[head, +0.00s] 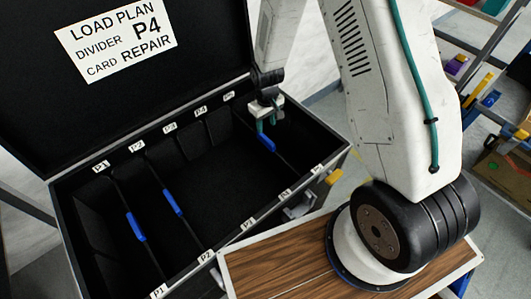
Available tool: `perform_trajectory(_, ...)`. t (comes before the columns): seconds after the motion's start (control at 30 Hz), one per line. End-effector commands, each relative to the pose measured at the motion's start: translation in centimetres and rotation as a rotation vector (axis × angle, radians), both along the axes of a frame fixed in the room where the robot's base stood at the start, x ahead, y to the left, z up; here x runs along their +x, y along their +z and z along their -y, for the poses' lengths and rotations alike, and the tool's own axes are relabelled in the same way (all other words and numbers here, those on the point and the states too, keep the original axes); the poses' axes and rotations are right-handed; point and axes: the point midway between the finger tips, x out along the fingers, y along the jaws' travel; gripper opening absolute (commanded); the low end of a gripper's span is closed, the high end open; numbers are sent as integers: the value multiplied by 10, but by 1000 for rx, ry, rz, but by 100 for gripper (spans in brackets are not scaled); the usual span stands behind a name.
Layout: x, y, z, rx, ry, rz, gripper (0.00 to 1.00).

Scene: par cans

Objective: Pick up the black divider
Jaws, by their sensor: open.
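Three thin black dividers with blue grips stand across the open black case. One divider's blue grip (266,143) is at the right, seemingly in the slot marked P5. The other two blue grips are at the left (136,226), near P1, and in the left middle (173,201), near P2. My gripper (267,121) hangs over the right part of the case, just behind and above the right divider's grip. The dividers' lower parts are lost in shadow.
The case (230,238) has slot labels P1 to P5 on its front and back rims. Its raised lid carries a white card (115,38) reading "LOAD PLAN, DIVIDER P4, CARD REPAIR". The middle of the case looks empty. A shelf rack (474,48) stands at the right.

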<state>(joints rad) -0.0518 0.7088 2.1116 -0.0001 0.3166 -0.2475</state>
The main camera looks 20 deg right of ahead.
Motion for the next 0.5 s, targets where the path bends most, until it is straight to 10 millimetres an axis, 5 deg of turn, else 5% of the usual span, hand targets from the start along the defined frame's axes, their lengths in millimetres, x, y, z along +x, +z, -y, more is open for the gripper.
perform_trajectory(0.5,-2,-67,-2,0,15,-7,42)
